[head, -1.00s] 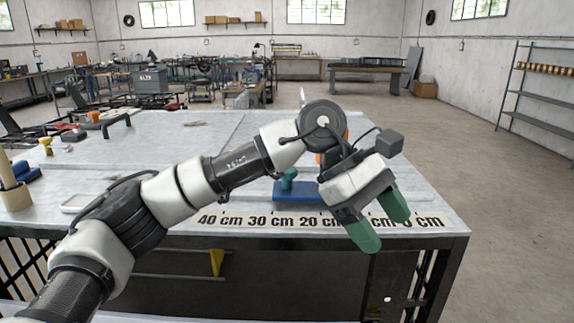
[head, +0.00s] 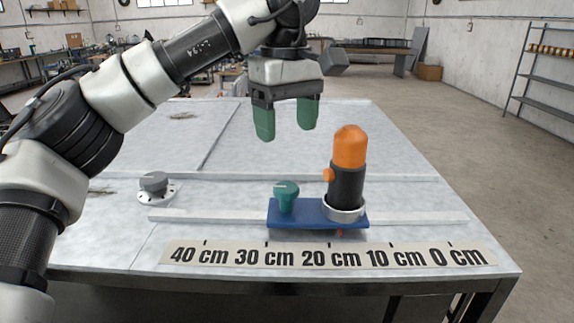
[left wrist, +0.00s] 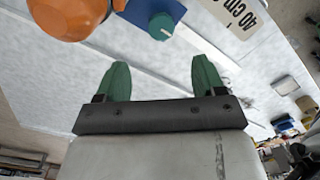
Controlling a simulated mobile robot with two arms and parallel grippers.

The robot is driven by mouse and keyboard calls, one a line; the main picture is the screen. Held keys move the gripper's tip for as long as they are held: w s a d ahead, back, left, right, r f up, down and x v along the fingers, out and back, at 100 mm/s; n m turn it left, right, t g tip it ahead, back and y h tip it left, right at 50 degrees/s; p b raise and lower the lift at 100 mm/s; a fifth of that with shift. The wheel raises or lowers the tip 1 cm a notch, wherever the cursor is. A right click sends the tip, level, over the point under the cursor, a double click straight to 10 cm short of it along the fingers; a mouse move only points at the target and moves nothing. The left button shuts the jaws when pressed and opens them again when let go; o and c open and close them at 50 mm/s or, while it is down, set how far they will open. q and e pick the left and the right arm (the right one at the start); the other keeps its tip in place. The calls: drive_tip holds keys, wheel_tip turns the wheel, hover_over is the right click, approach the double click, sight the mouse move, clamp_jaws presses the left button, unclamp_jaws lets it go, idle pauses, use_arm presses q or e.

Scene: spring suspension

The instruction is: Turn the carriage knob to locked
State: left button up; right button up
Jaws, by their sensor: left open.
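The blue carriage (head: 300,217) sits by a rail on the table, just behind the printed scale. Its green knob (head: 286,195) stands upright on the left part. A black cylinder with an orange cap (head: 350,147) stands on the right part. My left gripper (head: 286,126) is open and empty, with green fingers pointing down, above and apart from the knob. In the left wrist view, the knob (left wrist: 161,27) lies beyond the open fingers, between them in the picture, with the carriage (left wrist: 150,10) partly cut off. My right gripper is not in view.
A grey dial knob (head: 153,182) on a round white base stands left of the carriage. The scale strip (head: 330,256) runs along the table's front. The tall orange-capped cylinder stands close right of the knob. The table surface (head: 225,193) left of the carriage is mostly clear.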

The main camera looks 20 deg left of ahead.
use_arm(q)
hover_over(286, 186)
drive_tip(key=f, duration=0.4)
drive_tip(key=shift+s+f, duration=0.25)
drive_tip(key=f, duration=0.5)
drive_tip(key=shift+w+f, duration=0.1)
drive_tip(key=shift+w, duration=0.15)
drive_tip(key=shift+f, duration=0.35)
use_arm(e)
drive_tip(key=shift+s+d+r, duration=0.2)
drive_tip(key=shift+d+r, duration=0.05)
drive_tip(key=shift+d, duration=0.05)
use_arm(q)
drive_tip(key=shift+c, duration=0.3)
drive_tip(key=c, duration=0.9)
drive_tip(key=shift+o, duration=0.2)
drive_tip(key=shift+p, duration=0.3)
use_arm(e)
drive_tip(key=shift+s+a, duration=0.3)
